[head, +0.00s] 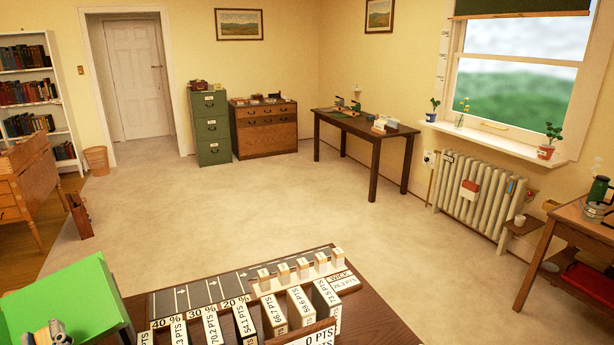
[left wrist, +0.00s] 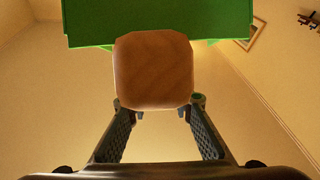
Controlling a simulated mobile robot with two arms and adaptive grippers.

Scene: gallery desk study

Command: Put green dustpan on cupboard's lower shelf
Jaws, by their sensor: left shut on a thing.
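The green dustpan (head: 70,295) is at the lower left of the head view, raised close to me. It also fills the top of the left wrist view (left wrist: 160,22), with its wooden handle (left wrist: 153,70) end-on to that camera. My left gripper (left wrist: 158,108) is shut on the handle, one finger on each side. Only a small part of my left gripper shows at the bottom left of the head view (head: 48,334). My right gripper is not in view. I cannot tell which piece of furniture is the cupboard; no open cupboard shelf shows clearly.
A dark table with a labelled scoring board (head: 225,295) stands close in front. Beyond is open carpet. A green filing cabinet (head: 211,130), a brown drawer chest (head: 265,130) and a desk (head: 375,132) line the back. A white bookcase (head: 58,85) and waste basket (head: 97,160) stand left, a radiator (head: 480,195) right.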

